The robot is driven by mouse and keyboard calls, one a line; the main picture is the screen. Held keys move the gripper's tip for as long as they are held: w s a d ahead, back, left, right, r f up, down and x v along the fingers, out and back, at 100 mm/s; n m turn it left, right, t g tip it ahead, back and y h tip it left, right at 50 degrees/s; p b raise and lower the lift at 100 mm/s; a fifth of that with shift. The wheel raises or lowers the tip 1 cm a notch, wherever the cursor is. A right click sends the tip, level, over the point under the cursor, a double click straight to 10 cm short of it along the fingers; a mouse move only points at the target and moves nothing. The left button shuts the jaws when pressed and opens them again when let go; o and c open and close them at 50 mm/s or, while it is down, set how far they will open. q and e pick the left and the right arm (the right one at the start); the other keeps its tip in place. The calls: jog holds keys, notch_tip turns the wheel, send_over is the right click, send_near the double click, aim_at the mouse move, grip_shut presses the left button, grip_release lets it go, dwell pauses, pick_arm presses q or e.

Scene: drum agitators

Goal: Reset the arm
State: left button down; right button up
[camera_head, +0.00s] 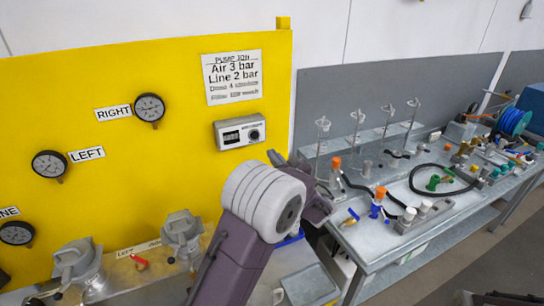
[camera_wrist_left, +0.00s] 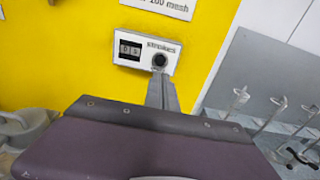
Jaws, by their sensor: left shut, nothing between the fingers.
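My left arm comes up from the bottom middle of the head view, with a purple link and a ribbed white joint. My left gripper (camera_head: 275,158) is partly hidden behind that joint, and its tips show just below and right of the white strokes counter box (camera_head: 239,131). In the left wrist view the gripper fingers (camera_wrist_left: 160,82) are shut together and empty. They point up at the black knob (camera_wrist_left: 159,60) of the counter box (camera_wrist_left: 146,54). I cannot tell the gap in depth, but the head view shows the tips apart from the box. My right gripper is not in view.
A yellow panel (camera_head: 100,120) carries gauges, including RIGHT (camera_head: 149,108) and LEFT (camera_head: 49,166). Grey clamp-like fittings (camera_head: 182,232) stand below it. A metal bench (camera_head: 365,240) at right holds stirrers, a black hose (camera_head: 412,180), an orange-capped bottle (camera_head: 378,200) and small fittings.

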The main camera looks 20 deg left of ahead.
pick_arm(q)
jog(key=shift+w+a+f, duration=0.2)
jog(key=shift+w+f, duration=0.05)
jog(key=shift+w, duration=0.15)
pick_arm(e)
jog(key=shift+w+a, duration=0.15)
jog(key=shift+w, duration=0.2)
